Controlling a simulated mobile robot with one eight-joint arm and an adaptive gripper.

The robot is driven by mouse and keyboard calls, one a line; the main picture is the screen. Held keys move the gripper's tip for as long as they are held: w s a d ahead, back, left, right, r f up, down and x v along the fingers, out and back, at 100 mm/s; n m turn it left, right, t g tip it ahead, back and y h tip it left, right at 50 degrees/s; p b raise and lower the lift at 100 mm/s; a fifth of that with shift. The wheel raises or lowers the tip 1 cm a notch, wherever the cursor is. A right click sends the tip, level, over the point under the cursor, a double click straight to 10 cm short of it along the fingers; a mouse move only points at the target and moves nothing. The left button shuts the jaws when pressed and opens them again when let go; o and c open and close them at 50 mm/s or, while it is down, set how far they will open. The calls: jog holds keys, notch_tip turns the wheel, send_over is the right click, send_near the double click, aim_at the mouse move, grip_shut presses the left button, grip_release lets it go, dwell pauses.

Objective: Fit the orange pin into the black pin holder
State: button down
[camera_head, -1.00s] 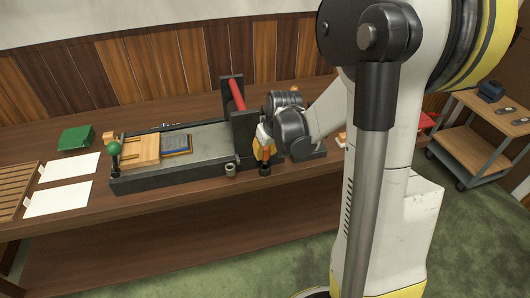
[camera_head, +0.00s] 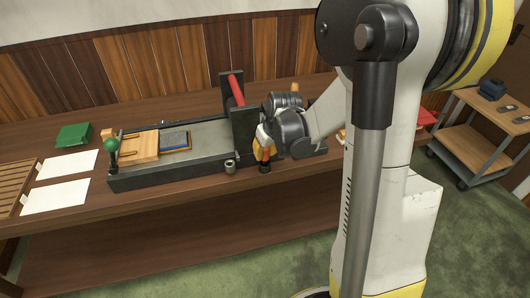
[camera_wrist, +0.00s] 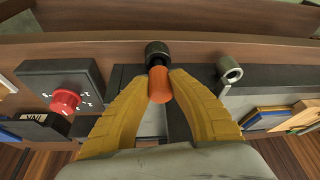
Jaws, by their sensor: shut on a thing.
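My gripper (camera_wrist: 160,85) is shut on the orange pin (camera_wrist: 160,92), its two yellow fingers on either side of it in the wrist view. The pin's dark end points at the black pin holder (camera_wrist: 157,50), a short black cylinder with a round opening at the front edge of the machine. In the wrist view the end overlaps the holder's rim; I cannot tell whether it is inside. In the head view my gripper (camera_head: 261,140) is above the black holder (camera_head: 264,167), with the orange pin (camera_head: 265,154) showing between them.
A grey metal ring holder (camera_wrist: 230,70) is beside the black one. A black box with a red knob (camera_wrist: 65,100) is on the other side in the wrist view. The machine (camera_head: 200,170) stands on a wooden table (camera_head: 150,208), with white papers (camera_head: 58,195) at left.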

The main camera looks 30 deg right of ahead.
jog(key=shift+f+b, duration=0.8)
jog(key=shift+f, duration=0.2)
jog(key=c, duration=1.2)
grip_release()
jog(key=shift+r, duration=0.1)
jog(key=shift+c, duration=0.2)
jog(key=v, duration=1.2)
jog(key=shift+a, duration=0.1)
jog(key=s+a+r+t, duration=0.2)
jog(key=s+a+r, duration=0.1)
jog(key=s+a, duration=1)
jog(key=shift+a+r+n+t, duration=0.2)
jog(key=shift+a+n+t, duration=0.15)
jog(key=shift+a, duration=0.7)
